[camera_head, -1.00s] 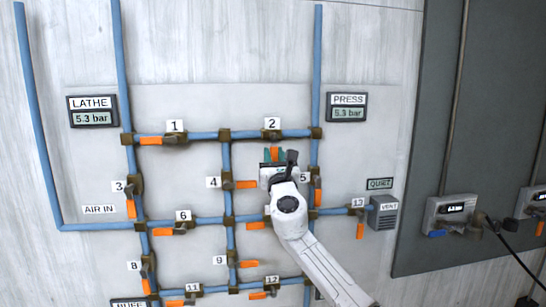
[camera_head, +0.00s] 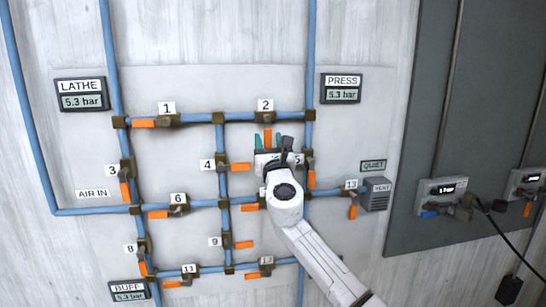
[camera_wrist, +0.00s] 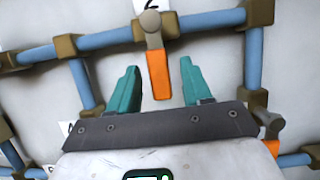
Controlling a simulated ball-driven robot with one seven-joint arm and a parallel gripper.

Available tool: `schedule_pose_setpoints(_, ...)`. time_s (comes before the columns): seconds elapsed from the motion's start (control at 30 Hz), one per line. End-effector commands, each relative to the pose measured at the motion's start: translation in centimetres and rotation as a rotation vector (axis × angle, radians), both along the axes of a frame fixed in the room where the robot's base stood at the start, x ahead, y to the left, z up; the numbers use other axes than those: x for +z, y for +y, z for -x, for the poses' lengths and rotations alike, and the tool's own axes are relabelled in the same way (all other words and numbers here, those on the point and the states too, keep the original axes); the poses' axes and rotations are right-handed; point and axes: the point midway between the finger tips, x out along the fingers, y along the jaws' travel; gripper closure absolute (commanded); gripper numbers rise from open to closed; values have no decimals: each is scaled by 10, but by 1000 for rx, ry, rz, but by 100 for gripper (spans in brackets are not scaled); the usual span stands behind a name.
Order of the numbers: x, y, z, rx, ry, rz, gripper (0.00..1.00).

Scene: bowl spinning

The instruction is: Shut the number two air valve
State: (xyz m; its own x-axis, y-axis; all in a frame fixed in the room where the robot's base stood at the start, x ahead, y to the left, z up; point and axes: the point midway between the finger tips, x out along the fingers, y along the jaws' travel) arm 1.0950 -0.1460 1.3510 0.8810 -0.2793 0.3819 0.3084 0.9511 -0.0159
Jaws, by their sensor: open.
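The number two valve (camera_head: 266,116) sits on the top horizontal blue pipe, under a white "2" label (camera_head: 265,104). Its orange handle (camera_head: 267,137) points straight down, across the pipe. My gripper (camera_head: 267,142) is open just below the valve, with a teal finger on each side of the handle. In the wrist view the handle (camera_wrist: 159,75) hangs between the open fingers (camera_wrist: 161,88), with a visible gap on both sides. The label is mostly cut off there by the top edge.
Valve 1 (camera_head: 167,120) has its handle along the same pipe. Valve 4 (camera_head: 221,165) is left of my gripper; valve 5, close on its right, is partly hidden by my arm. The lathe (camera_head: 81,94) and press (camera_head: 341,88) displays read 5.3 bar.

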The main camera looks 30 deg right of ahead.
Motion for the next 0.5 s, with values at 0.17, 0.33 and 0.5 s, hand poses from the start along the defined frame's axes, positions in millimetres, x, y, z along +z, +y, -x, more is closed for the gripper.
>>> schedule_pose_setpoints(0.17,-12,8,27,0,1,-4,51)
schedule_pose_setpoints(0.33,-24,16,52,0,1,-3,51)
schedule_pose_setpoints(0.5,-33,22,71,-2,2,-1,51)
